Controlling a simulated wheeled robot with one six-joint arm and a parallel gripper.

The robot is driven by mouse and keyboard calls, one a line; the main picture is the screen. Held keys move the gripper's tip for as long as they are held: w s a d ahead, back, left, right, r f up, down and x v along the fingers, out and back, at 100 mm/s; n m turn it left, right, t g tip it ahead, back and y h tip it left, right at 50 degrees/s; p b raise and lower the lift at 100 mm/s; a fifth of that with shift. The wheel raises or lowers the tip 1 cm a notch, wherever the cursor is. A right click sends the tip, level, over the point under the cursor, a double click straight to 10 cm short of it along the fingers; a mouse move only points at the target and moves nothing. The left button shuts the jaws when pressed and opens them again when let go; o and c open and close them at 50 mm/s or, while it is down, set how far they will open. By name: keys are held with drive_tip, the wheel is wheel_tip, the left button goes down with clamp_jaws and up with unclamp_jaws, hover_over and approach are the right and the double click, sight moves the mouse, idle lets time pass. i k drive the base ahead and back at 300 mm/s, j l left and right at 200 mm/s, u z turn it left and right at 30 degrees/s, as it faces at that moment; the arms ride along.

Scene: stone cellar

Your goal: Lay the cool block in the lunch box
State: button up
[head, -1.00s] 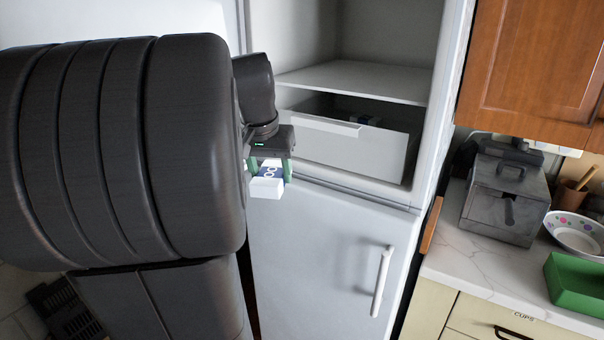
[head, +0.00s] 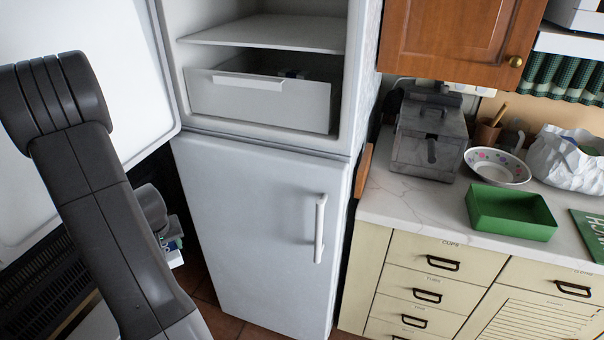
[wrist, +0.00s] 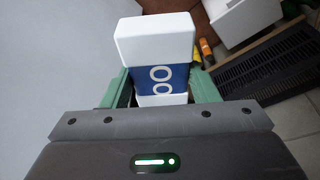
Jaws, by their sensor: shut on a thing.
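The cool block (wrist: 155,42) is white with a blue band and white lettering. My gripper (wrist: 162,88) is shut on it, with a green finger on each side in the wrist view. In the head view the block (head: 174,254) shows only in part at the left, below the level of the fridge drawer, mostly hidden by my arm. The lunch box appears to be the open green box (head: 512,232) on the counter at the right, well apart from my gripper. It looks empty. A green lettered panel (head: 592,232), perhaps its lid, is cut off at the right edge.
The fridge's upper compartment is open, with a white drawer (head: 258,100) holding something small. Its lower door (head: 255,235) is shut. On the counter (head: 400,205) stand a grey bread-bin-like box (head: 424,150), a spotted bowl (head: 497,168) and a crumpled white bag (head: 562,160).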

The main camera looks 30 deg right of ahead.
sight(508, 211)
drive_tip(key=k+l, duration=0.2)
drive_tip(key=l, duration=0.15)
drive_tip(key=k+l, duration=0.45)
drive_tip(key=l, duration=0.25)
drive_tip(key=k+l, duration=0.2)
drive_tip(key=l, duration=0.15)
